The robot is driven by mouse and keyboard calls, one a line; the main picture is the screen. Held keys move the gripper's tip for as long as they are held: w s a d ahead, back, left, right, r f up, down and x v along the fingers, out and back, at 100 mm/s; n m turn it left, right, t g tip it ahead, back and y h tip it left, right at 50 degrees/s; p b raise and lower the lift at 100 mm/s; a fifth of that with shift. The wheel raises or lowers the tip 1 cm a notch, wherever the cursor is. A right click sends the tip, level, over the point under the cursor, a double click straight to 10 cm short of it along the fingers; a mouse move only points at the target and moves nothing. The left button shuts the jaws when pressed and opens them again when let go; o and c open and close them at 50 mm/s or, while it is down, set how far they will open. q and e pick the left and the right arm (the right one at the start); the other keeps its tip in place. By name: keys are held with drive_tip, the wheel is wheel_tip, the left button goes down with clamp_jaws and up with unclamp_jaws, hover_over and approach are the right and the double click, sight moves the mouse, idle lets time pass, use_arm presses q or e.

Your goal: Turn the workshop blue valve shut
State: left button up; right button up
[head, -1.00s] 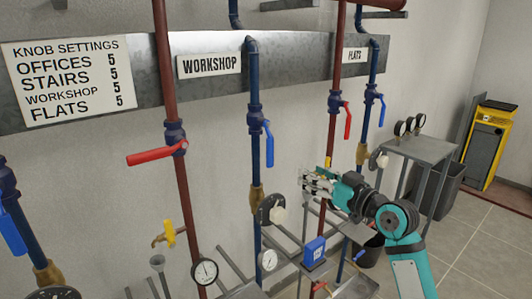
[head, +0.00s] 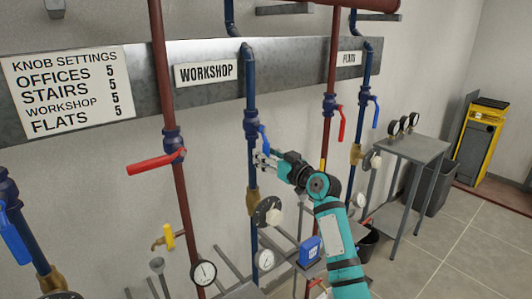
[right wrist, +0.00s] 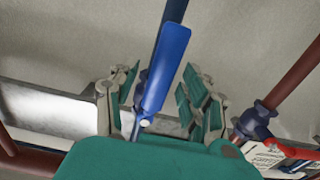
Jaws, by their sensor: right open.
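The workshop blue valve's lever (head: 263,139) hangs down beside its dark blue pipe (head: 252,174), under the WORKSHOP sign (head: 206,72). My right gripper (head: 263,160) is at the lever's lower end and partly covers it. In the right wrist view the blue lever (right wrist: 167,68) lies between the two open fingers of my right gripper (right wrist: 165,92), with gaps on both sides. The fingers are not closed on it. My left gripper is not in view.
The workshop red lever (head: 155,162) sticks out sideways at left. The flats red lever (head: 342,125) and flats blue lever (head: 376,112) hang down at right. A round flange (head: 267,211) and a gauge (head: 263,260) sit below my gripper. A grey table (head: 416,148) stands at right.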

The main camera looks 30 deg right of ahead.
drive_tip(key=shift+w, duration=0.35)
drive_tip(key=shift+c, duration=0.4)
clamp_jaws()
